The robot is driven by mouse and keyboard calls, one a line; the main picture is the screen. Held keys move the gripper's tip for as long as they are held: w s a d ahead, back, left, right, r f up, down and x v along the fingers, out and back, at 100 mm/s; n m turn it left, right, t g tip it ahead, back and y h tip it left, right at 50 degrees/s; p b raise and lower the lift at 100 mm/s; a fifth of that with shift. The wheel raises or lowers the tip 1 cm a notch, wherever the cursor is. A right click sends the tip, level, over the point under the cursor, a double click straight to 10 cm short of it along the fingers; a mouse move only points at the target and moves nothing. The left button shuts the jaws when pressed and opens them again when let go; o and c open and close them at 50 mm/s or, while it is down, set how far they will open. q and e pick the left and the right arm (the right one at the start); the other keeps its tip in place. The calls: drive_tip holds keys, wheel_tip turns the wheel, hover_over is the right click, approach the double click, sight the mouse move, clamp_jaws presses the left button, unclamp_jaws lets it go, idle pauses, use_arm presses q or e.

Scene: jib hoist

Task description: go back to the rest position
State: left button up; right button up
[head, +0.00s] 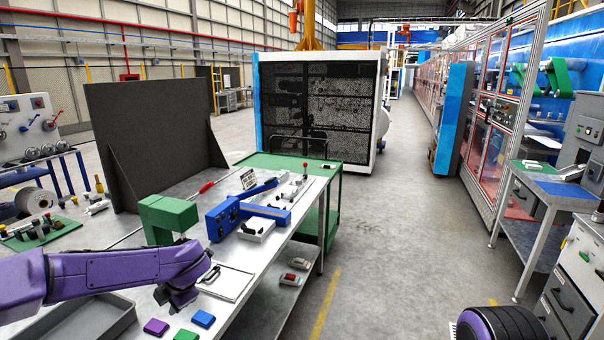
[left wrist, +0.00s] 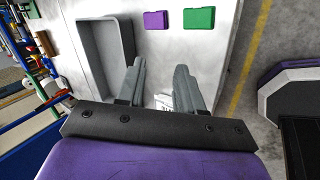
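My left arm reaches in from the left in the head view, and its gripper (head: 180,298) hangs over the near part of the metal workbench (head: 262,268). In the left wrist view the two grey fingers of my left gripper (left wrist: 160,72) stand apart with nothing gripped between them. Past the fingertips lie a purple block (left wrist: 156,20) and a green block (left wrist: 199,18), flat on the bench and apart from the gripper. My right gripper does not show in either view.
A grey tray (head: 85,318) lies on the bench's near left, beside the purple block (head: 156,327). A blue block (head: 203,318), a clipboard (head: 225,282), a green block-shaped fixture (head: 168,215) and a blue device (head: 222,218) are close by. Open floor (head: 385,265) lies right of the bench.

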use_arm(q)
drive_tip(key=s+d+f+m+t+b, duration=0.1)
drive_tip(key=s+d+f+m+b, duration=0.1)
drive_tip(key=s+f+m, duration=0.55)
drive_tip(key=s+d+f+m+t+h+b, duration=0.1)
drive_tip(key=s+d+f+m+b, duration=0.2)
drive_tip(key=f, duration=0.8)
drive_tip(key=s+f+m+t+b, duration=0.1)
drive_tip(key=s+f+m+t, duration=0.1)
drive_tip(key=s+f+m, duration=0.45)
drive_tip(key=s+a+f+m+g+b, duration=0.1)
drive_tip(key=s+f, duration=0.3)
drive_tip(key=s, duration=0.3)
drive_tip(key=s+a+f+m+g+b, duration=0.1)
drive_tip(key=s+f+m+b, duration=0.1)
drive_tip(key=s+f, duration=0.3)
drive_tip(key=s+a+f+m+g+h+b, duration=0.1)
drive_tip(key=s+f, duration=0.3)
drive_tip(key=s, duration=0.6)
drive_tip(key=shift+s+a+f+m+g+b, duration=0.15)
drive_tip(key=shift+s+a+m+g+b, duration=0.15)
drive_tip(key=shift+m+g+b, duration=0.35)
drive_tip(key=shift+w, duration=0.1)
